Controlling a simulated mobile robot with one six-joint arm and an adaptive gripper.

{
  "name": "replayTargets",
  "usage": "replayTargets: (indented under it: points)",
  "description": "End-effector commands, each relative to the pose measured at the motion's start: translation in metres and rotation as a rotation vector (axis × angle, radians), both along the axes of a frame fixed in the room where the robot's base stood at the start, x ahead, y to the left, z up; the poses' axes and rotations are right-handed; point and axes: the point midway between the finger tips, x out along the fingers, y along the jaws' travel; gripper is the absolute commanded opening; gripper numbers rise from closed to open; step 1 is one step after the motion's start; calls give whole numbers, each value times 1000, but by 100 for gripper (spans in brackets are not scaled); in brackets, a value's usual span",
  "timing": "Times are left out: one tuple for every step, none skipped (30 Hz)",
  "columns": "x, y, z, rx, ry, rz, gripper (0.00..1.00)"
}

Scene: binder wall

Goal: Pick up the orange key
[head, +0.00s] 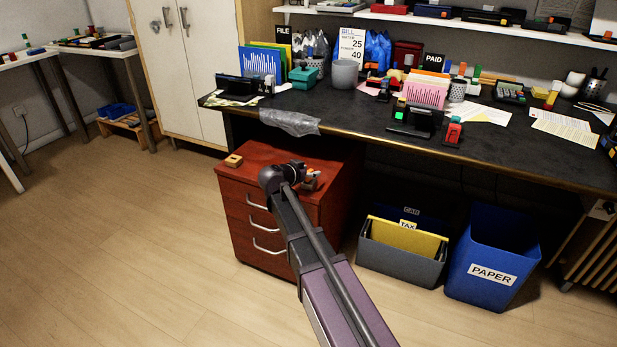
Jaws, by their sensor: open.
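I cannot make out an orange key for certain. My gripper (312,181) is at the far end of my arm, over the right part of the red-brown drawer cabinet's top (268,158). It is small and partly hidden by my own wrist, and it is open. A small brownish patch shows right by the fingers, too small to name. A small tan block (233,160) with a dark spot lies on the cabinet top near its left edge, apart from the gripper.
The dark desk (330,108) overhangs the cabinet's back, with crumpled plastic (290,122) at its front edge. A file box (400,262) and a blue paper bin (490,287) stand on the floor at right. The floor at left is clear.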

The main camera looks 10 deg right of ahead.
Motion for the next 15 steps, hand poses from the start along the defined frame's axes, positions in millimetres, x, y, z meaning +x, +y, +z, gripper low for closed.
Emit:
replayTargets:
  points:
    - [0, 0, 0, 0, 0, 0, 63]
    - [0, 0, 0, 0, 0, 0, 63]
    - [0, 0, 0, 0, 0, 0, 63]
    - [0, 0, 0, 0, 0, 0, 63]
    - [0, 0, 0, 0, 0, 0, 63]
    - [0, 0, 0, 0, 0, 0, 63]
    - [0, 0, 0, 0, 0, 0, 54]
    - [0, 0, 0, 0, 0, 0, 45]
    - [0, 0, 0, 0, 0, 0, 33]
    - [0, 0, 0, 0, 0, 0, 24]
    - [0, 0, 0, 0, 0, 0, 15]
    - [0, 1, 0, 0, 0, 0, 3]
    - [0, 1, 0, 0, 0, 0, 0]
    - [0, 1, 0, 0, 0, 0, 0]
    - [0, 1, 0, 0, 0, 0, 0]
